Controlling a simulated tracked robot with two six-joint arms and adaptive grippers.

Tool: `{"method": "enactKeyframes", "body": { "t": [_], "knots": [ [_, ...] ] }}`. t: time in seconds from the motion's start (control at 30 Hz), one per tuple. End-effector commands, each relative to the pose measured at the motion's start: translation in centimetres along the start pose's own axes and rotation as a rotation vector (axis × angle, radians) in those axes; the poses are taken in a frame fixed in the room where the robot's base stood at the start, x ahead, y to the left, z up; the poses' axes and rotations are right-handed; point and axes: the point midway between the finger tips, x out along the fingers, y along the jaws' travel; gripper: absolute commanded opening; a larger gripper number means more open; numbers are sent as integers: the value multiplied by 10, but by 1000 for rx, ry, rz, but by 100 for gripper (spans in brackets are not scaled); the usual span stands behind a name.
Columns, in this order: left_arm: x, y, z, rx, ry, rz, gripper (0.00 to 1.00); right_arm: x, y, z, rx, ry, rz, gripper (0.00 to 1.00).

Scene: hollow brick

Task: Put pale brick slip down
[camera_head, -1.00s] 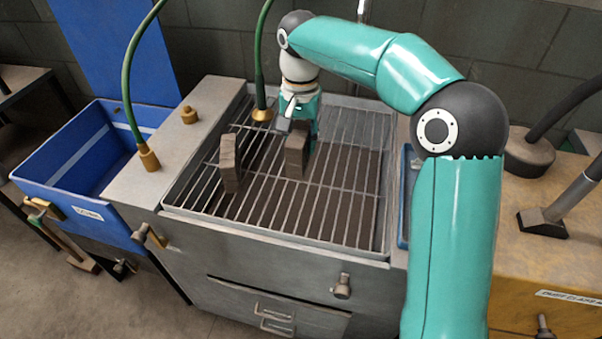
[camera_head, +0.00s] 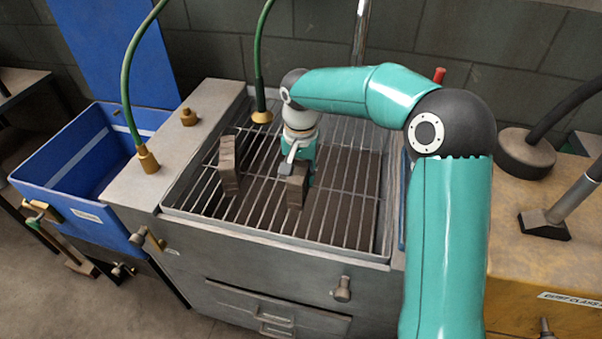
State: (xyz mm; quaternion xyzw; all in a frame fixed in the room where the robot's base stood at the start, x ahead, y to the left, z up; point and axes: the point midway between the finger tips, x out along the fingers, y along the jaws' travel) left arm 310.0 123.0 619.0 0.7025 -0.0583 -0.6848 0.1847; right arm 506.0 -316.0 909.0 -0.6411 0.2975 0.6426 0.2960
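My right gripper (camera_head: 297,167), on the teal arm from the right, points down over the metal grate (camera_head: 345,215) of the grey sink unit. It is shut on a grey-brown brick slip (camera_head: 296,192), which hangs upright from the fingers at or just above the bars. I cannot tell whether its lower edge touches them. A second similar slip (camera_head: 229,165) stands on edge on the grate to the left, apart from the held one. Neither looks clearly pale. My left gripper is not in view.
Two green hoses with brass nozzles (camera_head: 148,160) bend over the unit; one nozzle (camera_head: 262,117) hangs close behind the gripper. A blue bin (camera_head: 60,190) is at left, a yellow-topped bench (camera_head: 560,262) at right. The front and right of the grate are clear.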

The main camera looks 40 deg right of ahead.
Motion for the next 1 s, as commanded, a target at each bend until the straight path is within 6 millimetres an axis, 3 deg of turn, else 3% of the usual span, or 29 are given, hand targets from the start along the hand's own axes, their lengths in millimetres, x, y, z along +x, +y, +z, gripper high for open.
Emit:
{"method": "enactKeyframes", "body": {
  "t": [0.07,0.1,0.2,0.67,1.0],
  "knots": [
    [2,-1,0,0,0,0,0,2,0,0,0,1,-1,0],
    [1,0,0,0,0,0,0,1,0,0,0,0,0,42],
    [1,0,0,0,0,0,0,1,0,0,0,0,0,59],
    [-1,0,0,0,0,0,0,-8,0,0,0,1,0,61],
    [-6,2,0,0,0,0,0,-70,-1,0,0,3,-4,61]
  ]
}}
